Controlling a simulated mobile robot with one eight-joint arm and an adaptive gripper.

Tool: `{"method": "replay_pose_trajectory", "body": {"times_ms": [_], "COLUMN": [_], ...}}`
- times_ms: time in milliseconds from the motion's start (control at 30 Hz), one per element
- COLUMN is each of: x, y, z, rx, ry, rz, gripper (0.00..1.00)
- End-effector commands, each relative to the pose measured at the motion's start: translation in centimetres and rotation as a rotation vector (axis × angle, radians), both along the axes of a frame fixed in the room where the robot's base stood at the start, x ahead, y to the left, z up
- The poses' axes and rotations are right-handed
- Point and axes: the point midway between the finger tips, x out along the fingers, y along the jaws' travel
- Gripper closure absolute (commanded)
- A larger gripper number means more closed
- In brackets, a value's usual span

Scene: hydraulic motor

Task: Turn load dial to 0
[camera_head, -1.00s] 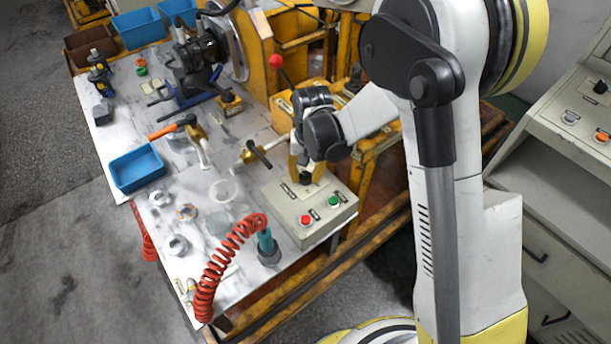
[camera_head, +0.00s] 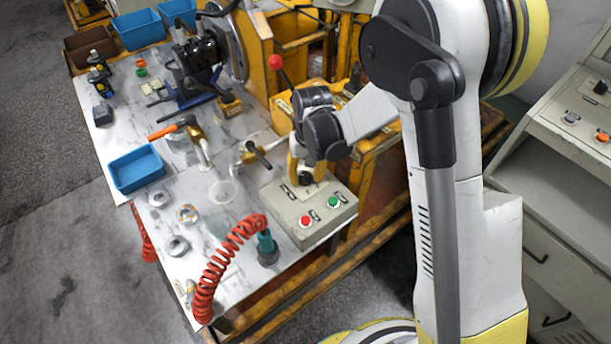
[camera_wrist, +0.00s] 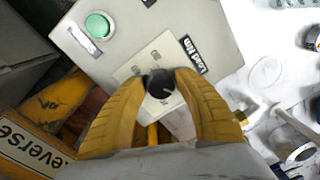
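The load dial (camera_wrist: 160,84) is a small black knob with a white pointer mark. It sits on a pale plate with printed marks, beside a black label starting "Load", on the grey control box (camera_head: 283,213). In the wrist view my gripper (camera_wrist: 161,80) has its two yellow fingers on either side of the dial, with their tips against it. In the head view my gripper (camera_head: 304,172) points down at the rear part of the box, and the dial is partly hidden under it. The printed numbers are too small to read.
On the same box are a red button (camera_head: 305,221) and a green button (camera_head: 334,202). A red coiled hose (camera_head: 215,268) stands just in front. A metal valve with a handle (camera_head: 254,156) is left of my gripper. A blue tray (camera_head: 137,168) lies further left.

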Motion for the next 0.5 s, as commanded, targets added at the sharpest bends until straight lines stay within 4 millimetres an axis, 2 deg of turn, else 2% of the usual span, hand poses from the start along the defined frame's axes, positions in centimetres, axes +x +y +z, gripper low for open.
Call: {"method": "replay_pose_trajectory", "body": {"times_ms": [367, 500], "x": [0.1, 0.1], "y": [0.0, -0.1], "z": [0.2, 1.9], "rx": [0.001, 0.001], "ry": [-0.002, -0.002], "rz": [-0.001, -0.001], "gripper": [0.45, 0.45]}}
